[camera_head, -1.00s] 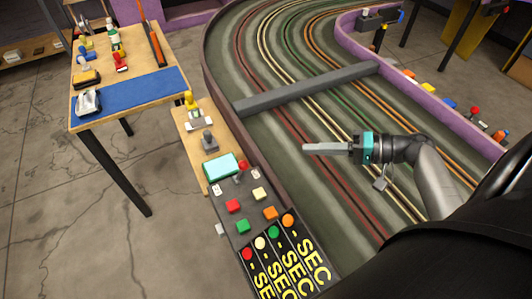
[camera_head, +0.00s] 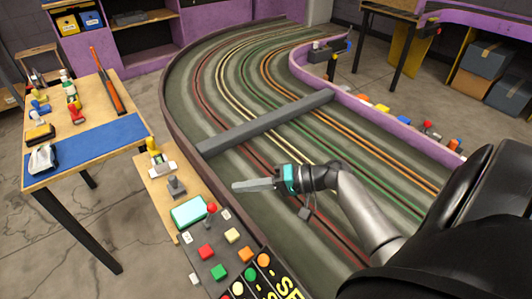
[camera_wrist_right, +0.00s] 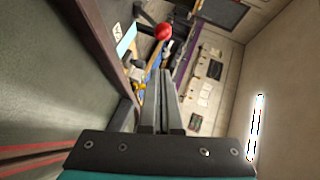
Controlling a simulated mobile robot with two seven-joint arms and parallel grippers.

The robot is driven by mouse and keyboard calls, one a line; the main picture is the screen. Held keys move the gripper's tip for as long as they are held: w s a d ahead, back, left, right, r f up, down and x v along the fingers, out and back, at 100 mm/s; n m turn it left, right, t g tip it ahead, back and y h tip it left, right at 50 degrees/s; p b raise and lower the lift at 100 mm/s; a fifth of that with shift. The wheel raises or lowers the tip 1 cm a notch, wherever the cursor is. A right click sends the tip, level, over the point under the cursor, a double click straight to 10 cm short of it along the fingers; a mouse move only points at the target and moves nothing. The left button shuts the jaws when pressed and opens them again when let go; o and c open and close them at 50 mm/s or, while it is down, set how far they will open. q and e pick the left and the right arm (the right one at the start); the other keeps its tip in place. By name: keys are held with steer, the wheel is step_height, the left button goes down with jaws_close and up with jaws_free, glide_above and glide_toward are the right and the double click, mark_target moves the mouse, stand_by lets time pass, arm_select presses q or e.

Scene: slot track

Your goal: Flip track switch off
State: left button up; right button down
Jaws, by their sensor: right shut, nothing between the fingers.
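The control panel (camera_head: 216,268) lies along the near left edge of the track. A lever with a red ball knob (camera_head: 212,208) stands on it beside a teal box (camera_head: 189,212); the red knob also shows near the top of the right wrist view (camera_wrist_right: 163,31). I cannot tell for sure that this lever is the track switch, or which way it is set. My right gripper (camera_head: 238,186) is shut and empty above the track, right of the red knob and apart from it. Its shut fingers (camera_wrist_right: 165,85) point toward the knob's side in the wrist view. My left gripper is not in view.
Several coloured buttons (camera_head: 232,235) cover the panel. A grey joystick (camera_head: 176,187) stands behind the teal box. A grey beam (camera_head: 265,122) crosses the slot track. A wooden table (camera_head: 95,165) with tools stands at the left, with open floor around it.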

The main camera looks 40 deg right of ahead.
mark_target(210, 216)
steer(key=shift+w+a+f, duration=0.1)
steer(key=shift+a+f, duration=0.15)
steer(key=shift+a, duration=0.5)
steer(key=shift+a+f, duration=0.25)
steer(key=shift+a, duration=0.45)
steer(key=shift+w+a+f, duration=0.1)
steer(key=shift+a+f, duration=0.15)
steer(key=shift+a, duration=0.5)
steer(key=shift+a+r+p, duration=0.2)
steer(key=shift+r+p, duration=0.05)
steer(key=shift+p, duration=0.65)
steer(key=shift+g+h, duration=0.3)
